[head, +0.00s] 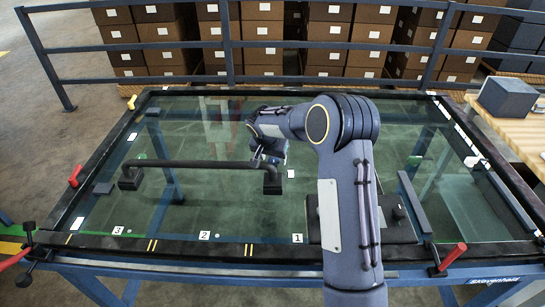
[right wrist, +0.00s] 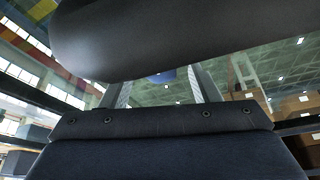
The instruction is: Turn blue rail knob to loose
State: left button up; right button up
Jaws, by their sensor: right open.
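A dark rail with two end blocks (head: 200,163) lies across the glass left of centre. My right gripper (head: 264,160) is at the rail's right end, its fingers pointing down and partly hidden by my arm. In the right wrist view, the two fingers (right wrist: 162,92) stand apart and a large dark bar crosses in front of them. A blue rounded patch (right wrist: 162,76) shows between the fingers, mostly covered by that bar; it may be the blue knob. I cannot make out a blue knob in the head view. My left gripper is not in view.
The glass lies in a dark frame (head: 90,185) on a blue stand. Red handles stand at its left (head: 76,175) and right front (head: 453,257). A blue railing (head: 150,45) and stacked boxes are behind. A wooden table (head: 520,130) with a grey box (head: 508,97) is at right.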

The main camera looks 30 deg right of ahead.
jog(key=c, duration=1)
